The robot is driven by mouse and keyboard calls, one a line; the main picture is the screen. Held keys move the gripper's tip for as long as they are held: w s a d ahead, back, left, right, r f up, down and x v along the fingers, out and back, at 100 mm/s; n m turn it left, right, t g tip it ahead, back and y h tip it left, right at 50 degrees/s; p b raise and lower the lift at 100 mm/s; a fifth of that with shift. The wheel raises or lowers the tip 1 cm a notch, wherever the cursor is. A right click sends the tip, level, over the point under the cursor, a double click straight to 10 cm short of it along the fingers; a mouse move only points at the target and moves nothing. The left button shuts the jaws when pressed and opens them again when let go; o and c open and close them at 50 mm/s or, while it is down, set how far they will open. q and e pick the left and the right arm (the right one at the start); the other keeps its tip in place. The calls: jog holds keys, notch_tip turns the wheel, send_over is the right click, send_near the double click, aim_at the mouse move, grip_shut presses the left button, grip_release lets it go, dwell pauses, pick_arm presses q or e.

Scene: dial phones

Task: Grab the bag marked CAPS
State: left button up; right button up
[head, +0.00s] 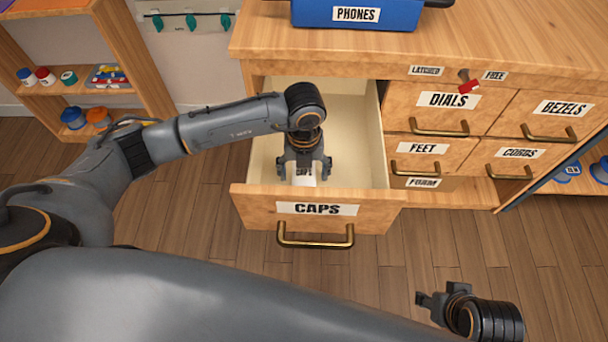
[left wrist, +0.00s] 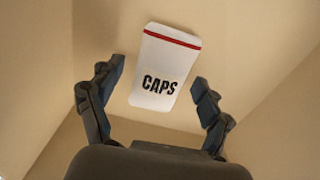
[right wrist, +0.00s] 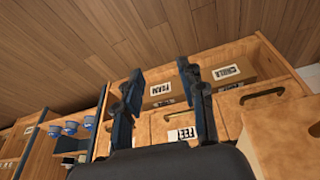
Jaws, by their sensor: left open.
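The white bag marked CAPS (left wrist: 165,68), with a red stripe near one end, lies on the floor of the open drawer labelled CAPS (head: 317,212). In the head view only part of the bag (head: 304,178) shows below my left gripper (head: 304,172). My left gripper is open and points down inside the drawer. In the left wrist view its fingers (left wrist: 157,100) stand on either side of the bag's lower end, with gaps on both sides. My right gripper (head: 432,302) is empty, low at the right, away from the drawer; its fingers show apart in the right wrist view (right wrist: 158,75).
The drawer's front and side walls surround my left gripper. A blue PHONES box (head: 358,14) stands on the cabinet top. A red-tipped latch (head: 469,86) sits above the closed DIALS drawer (head: 448,103). Shelves (head: 85,85) with small jars stand at left.

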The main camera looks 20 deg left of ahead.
pick_arm(q)
jog(key=shift+c, duration=0.2)
jog(key=c, duration=1.2)
